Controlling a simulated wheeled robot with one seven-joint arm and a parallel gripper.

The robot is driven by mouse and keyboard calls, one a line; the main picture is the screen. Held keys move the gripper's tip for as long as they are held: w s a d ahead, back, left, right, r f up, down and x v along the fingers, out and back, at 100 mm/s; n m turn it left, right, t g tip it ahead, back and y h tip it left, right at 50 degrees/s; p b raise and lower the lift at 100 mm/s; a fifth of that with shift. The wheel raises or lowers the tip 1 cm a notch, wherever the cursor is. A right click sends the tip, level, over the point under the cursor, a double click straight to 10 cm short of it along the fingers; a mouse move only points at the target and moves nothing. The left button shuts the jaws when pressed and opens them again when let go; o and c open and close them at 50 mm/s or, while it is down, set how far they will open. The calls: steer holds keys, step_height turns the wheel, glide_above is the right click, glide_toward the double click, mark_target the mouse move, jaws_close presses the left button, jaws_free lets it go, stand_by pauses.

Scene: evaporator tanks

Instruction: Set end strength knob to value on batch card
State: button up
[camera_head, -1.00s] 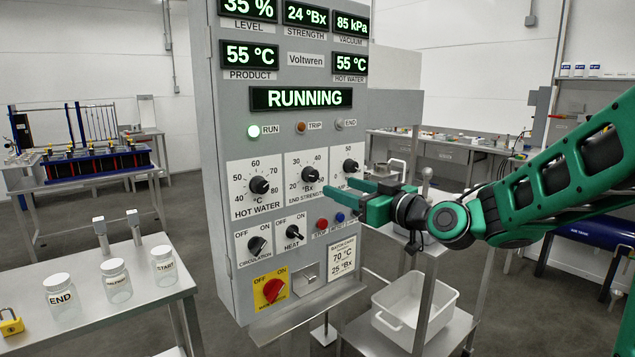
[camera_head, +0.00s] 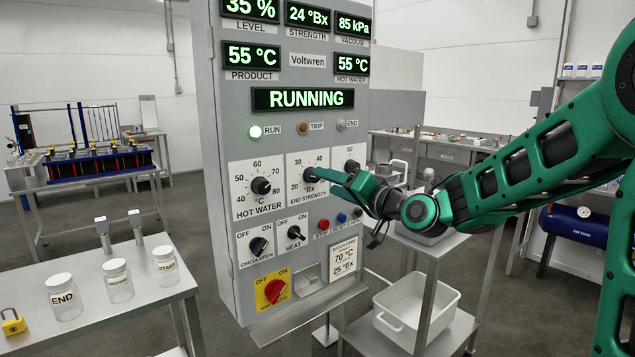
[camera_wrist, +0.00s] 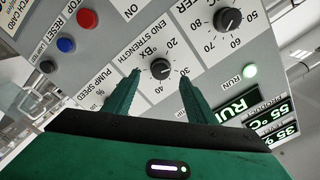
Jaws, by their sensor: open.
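The end strength knob (camera_head: 311,175) is a black dial on the grey control panel, on a scale in °Bx with 20, 30 and 40 marked. In the wrist view the knob (camera_wrist: 160,68) lies between the tips of my two green fingers. My gripper (camera_head: 328,174) is open at the panel face, its fingers reaching the knob from the right; the wrist view shows the open gripper (camera_wrist: 158,80) with gaps on both sides of the knob. The batch card (camera_head: 343,257), low on the panel, reads 70 °C and 25 °Bx.
The hot water knob (camera_head: 261,185) is left of the end strength knob. Red (camera_head: 323,225) and blue (camera_head: 341,218) buttons sit below my gripper. The red main switch (camera_head: 273,291) is at the panel bottom. Labelled jars (camera_head: 117,281) stand on a table at left.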

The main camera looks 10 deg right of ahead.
steer(key=shift+x, duration=2.8)
steer(key=c, duration=1)
steer(key=shift+d+f+n, duration=0.1)
steer(key=shift+n, duration=0.6)
steer(key=o, duration=1)
steer(key=shift+s, duration=0.1)
